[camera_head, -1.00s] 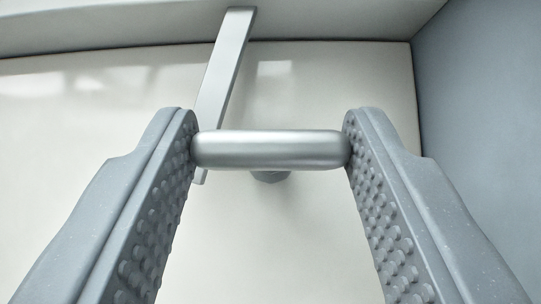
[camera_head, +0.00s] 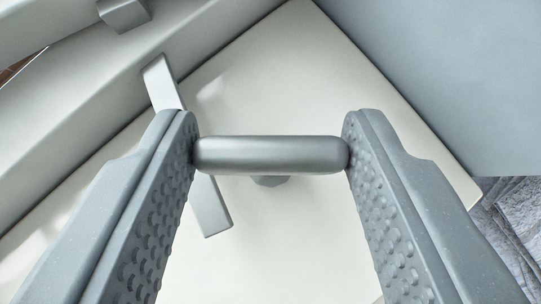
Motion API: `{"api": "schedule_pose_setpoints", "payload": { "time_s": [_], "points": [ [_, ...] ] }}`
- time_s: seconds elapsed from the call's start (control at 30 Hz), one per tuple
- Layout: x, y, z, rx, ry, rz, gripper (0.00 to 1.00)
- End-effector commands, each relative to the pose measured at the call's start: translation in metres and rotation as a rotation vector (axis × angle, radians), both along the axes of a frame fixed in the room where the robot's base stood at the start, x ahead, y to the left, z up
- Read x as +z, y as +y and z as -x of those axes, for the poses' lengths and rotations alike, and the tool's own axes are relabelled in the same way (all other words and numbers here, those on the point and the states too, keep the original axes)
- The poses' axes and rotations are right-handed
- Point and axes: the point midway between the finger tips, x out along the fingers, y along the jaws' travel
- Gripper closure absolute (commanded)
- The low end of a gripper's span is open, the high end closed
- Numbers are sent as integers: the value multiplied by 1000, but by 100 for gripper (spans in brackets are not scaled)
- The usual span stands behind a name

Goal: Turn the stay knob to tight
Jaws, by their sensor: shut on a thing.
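The stay knob (camera_head: 270,155) is a rounded grey metal bar across the middle of the camera view. A short round stem (camera_head: 270,181) shows just below it, in front of a pale panel. My gripper (camera_head: 270,155) is shut on the knob, with one studded finger pad against each end of the bar. A flat metal stay strip (camera_head: 211,207) runs at a slant behind the left finger, which hides its middle part. Its upper end (camera_head: 160,82) lies near the pale ledge.
The pale panel (camera_head: 300,80) lies behind the knob. A blue-grey wall (camera_head: 430,80) stands at the right, and grey folded cloth (camera_head: 515,215) shows at the lower right. A grey block (camera_head: 123,14) sits on the pale frame at the upper left.

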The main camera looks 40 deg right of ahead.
Motion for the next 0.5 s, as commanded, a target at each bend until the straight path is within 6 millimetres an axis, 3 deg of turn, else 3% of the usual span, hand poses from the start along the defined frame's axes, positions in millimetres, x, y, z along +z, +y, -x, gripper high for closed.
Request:
{"api": "schedule_pose_setpoints", "payload": {
  "time_s": [0.5],
  "points": [
    [3,4,-3,-260,4,-3,79]
  ]
}}
